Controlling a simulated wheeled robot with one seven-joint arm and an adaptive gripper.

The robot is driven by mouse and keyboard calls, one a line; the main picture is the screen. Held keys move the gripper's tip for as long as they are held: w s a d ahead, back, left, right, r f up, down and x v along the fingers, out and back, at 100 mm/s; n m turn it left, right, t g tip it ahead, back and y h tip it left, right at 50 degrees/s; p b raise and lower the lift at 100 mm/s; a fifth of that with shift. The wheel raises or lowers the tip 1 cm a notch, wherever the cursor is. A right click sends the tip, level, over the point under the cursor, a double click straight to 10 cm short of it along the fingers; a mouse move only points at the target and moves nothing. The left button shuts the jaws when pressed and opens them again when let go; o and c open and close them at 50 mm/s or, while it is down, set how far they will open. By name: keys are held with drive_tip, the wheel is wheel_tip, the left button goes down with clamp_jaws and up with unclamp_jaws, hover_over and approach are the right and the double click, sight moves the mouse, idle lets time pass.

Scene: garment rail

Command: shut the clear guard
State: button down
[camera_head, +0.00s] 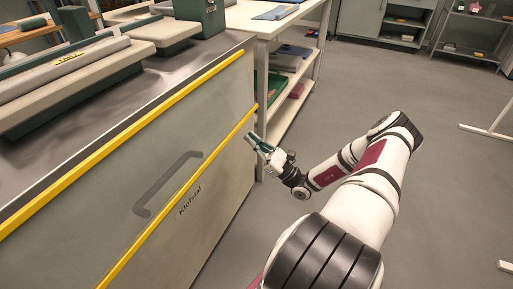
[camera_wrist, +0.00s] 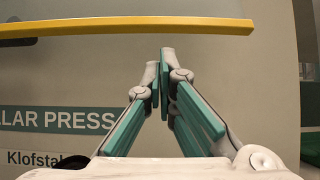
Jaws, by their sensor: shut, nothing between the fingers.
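The clear guard (camera_head: 185,125) appears as a pale, see-through panel on the front of the press, between two yellow strips. In the wrist view a yellow strip (camera_wrist: 120,29) crosses the top of the picture. My gripper (camera_head: 257,143) is beside the right end of the panel, near the end of the lower strip. In the wrist view its teal fingers (camera_wrist: 164,75) are together, empty, with tips just below the strip. I cannot tell whether they touch it.
The press (camera_head: 95,75) has a steel top with pale padded plates. A white shelved table (camera_head: 262,22) stands close behind my gripper, with trays and folded cloth. Open grey floor (camera_head: 440,110) lies to the right. Cabinets (camera_head: 383,20) stand at the back.

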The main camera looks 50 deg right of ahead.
drive_tip(key=shift+b+x, duration=0.4)
drive_tip(key=shift+x, duration=2.1)
